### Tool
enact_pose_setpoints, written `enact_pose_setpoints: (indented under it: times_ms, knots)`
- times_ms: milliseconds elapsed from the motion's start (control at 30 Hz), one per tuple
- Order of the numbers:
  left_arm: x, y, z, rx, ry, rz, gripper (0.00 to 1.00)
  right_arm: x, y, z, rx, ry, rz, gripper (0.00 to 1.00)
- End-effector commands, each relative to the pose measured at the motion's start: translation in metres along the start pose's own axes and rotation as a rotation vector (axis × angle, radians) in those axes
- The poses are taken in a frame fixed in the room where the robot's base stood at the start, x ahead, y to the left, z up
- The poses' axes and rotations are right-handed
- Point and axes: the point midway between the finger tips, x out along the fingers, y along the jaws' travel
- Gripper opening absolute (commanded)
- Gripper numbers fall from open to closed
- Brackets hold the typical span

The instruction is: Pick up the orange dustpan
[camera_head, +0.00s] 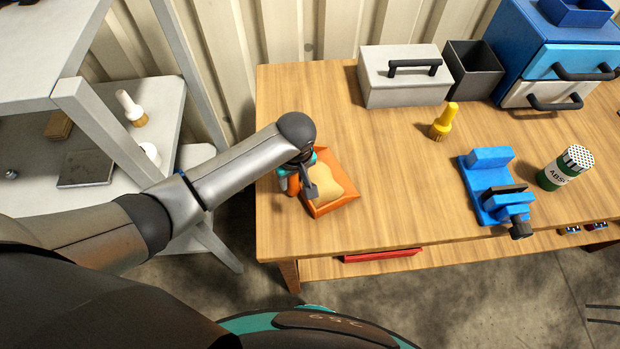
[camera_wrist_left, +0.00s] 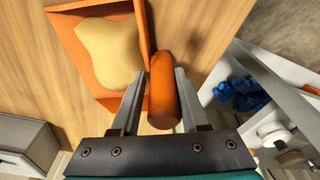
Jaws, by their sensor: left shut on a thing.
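The orange dustpan (camera_head: 347,199) lies at the left end of the wooden workbench, with a tan heap (camera_head: 325,186) in its pan. My left gripper (camera_head: 309,189) is at the dustpan's left side. In the left wrist view, the dustpan (camera_wrist_left: 144,40) is at the upper left, and its rounded orange handle (camera_wrist_left: 163,88) lies between the two fingers of my left gripper (camera_wrist_left: 163,80). The gripper is shut on this handle. The pan appears to rest on the bench top. My right gripper is in neither view.
On the workbench (camera_head: 400,205) are a grey toolbox (camera_head: 400,88), a dark open bin (camera_head: 473,70), a yellow brush (camera_head: 444,121), a blue vise (camera_head: 490,185), a green canister (camera_head: 565,168) and a blue drawer cabinet (camera_head: 530,40). Grey shelving (camera_head: 95,110) stands left. The bench's front middle is clear.

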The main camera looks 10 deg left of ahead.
Motion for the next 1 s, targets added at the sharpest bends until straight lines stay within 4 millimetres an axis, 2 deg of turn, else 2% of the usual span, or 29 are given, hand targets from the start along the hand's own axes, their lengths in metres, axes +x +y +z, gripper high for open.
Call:
enact_pose_setpoints:
  times_ms: [67, 300, 833, 1000]
  knots:
    - [-0.0001, 0.0, 0.0001, 0.0, 0.0, 0.0, 0.28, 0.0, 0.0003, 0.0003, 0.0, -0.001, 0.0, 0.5]
    - [0.0, -0.0001, 0.0001, 0.0, 0.0, 0.0, 0.01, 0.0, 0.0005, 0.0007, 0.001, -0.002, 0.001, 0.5]
    - [-0.0001, -0.0001, 0.0, 0.0, 0.0, -0.001, 0.0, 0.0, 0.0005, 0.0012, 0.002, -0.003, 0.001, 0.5]
    - [-0.0059, 0.0003, -0.0009, 0.0, 0.0, 0.001, 0.0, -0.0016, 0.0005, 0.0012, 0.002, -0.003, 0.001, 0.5]
